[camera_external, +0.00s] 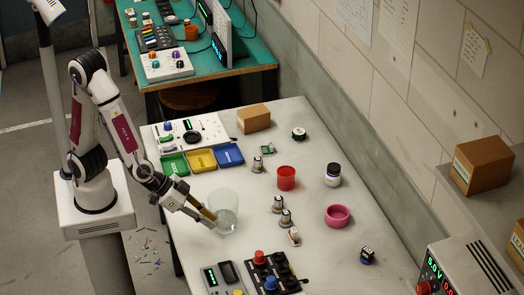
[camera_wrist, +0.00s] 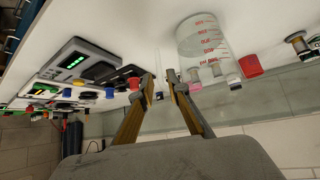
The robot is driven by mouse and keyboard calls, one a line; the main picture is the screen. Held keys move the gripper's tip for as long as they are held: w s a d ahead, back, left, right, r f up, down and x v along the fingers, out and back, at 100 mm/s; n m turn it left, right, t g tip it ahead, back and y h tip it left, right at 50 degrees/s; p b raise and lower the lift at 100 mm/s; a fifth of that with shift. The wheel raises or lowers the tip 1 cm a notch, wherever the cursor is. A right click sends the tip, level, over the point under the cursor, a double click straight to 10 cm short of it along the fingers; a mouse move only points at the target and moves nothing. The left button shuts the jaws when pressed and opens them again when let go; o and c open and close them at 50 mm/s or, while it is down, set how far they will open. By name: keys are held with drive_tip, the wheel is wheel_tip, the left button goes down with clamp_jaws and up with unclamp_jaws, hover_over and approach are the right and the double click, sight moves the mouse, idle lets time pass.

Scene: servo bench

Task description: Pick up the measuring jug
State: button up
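The measuring jug (camera_external: 228,214) is a clear beaker standing upright on the white bench. In the external view my gripper (camera_external: 211,219) is at its left side, with the fingers overlapping its left wall. The jug also shows in the wrist view (camera_wrist: 204,40), with red graduation marks, to the right of my fingers. My gripper (camera_wrist: 160,78) is open there, with a clear gap between the two fingertips and nothing between them. I cannot tell whether a finger touches the jug.
Several knobs (camera_external: 278,204) and a red cup (camera_external: 287,178) stand right of the jug. A pink ring-shaped bowl (camera_external: 338,215) is farther right. Yellow, green and blue trays (camera_external: 201,160) lie behind. A meter (camera_external: 222,278) and a button panel (camera_external: 270,272) are in front.

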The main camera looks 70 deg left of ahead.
sight(222, 237)
drive_tip(key=shift+w+f, duration=0.2)
drive_tip(key=shift+f, duration=0.05)
drive_tip(key=shift+w+d+f, duration=0.1)
idle(0.3)
drive_tip(key=shift+x, duration=2.4)
drive_tip(key=shift+d, duration=0.1)
clamp_jaws()
